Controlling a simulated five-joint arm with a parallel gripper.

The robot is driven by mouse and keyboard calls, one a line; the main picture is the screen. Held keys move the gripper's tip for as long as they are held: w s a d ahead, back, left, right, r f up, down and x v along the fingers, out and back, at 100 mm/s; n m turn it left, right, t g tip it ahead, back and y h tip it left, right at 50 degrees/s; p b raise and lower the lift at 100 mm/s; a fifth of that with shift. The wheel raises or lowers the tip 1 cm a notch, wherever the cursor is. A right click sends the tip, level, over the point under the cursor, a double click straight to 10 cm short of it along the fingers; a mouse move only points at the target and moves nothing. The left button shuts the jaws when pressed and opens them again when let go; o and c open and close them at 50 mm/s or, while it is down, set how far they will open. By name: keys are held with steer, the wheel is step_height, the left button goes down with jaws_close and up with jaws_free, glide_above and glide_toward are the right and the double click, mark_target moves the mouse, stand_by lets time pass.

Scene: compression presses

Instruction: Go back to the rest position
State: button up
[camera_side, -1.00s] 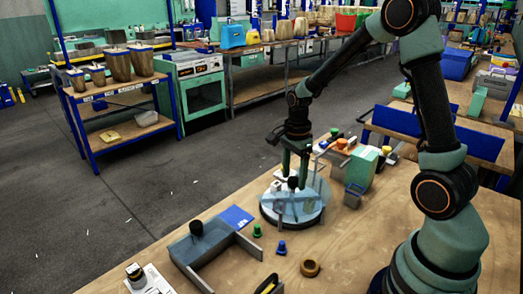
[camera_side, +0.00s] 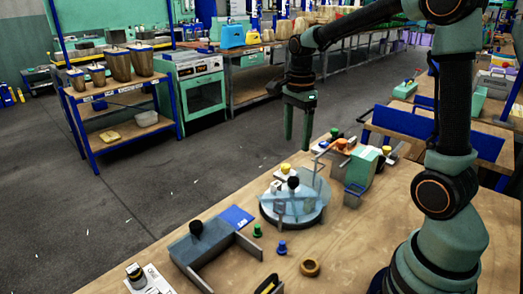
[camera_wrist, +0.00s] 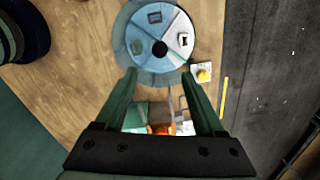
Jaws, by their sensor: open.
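My gripper (camera_side: 298,122) is raised above the far edge of the wooden table in the side view, open and with nothing between its fingers. In the wrist view my gripper (camera_wrist: 168,92) shows two green fingers spread apart. A round, light blue dish with dividers and a black knob (camera_side: 294,212) stands on the table below and in front of the gripper. The dish also shows at the top of the wrist view (camera_wrist: 135,40), with small pieces in its compartments.
A green and grey box device (camera_side: 362,168) with an orange knob (camera_side: 346,143) stands right of the dish. Space around the raised gripper is clear.

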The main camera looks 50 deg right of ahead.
steer(key=shift+r, duration=0.1)
steer(key=s+a+r+n+t, duration=0.2)
steer(key=s+a+n, duration=0.2)
steer(key=n, duration=0.6)
steer(key=s+a+r+n+t, duration=0.2)
steer(key=s+a+n, duration=0.3)
steer(key=n, duration=0.6)
steer(key=shift+a+r+t, duration=0.2)
steer(key=shift+a+t, duration=0.6)
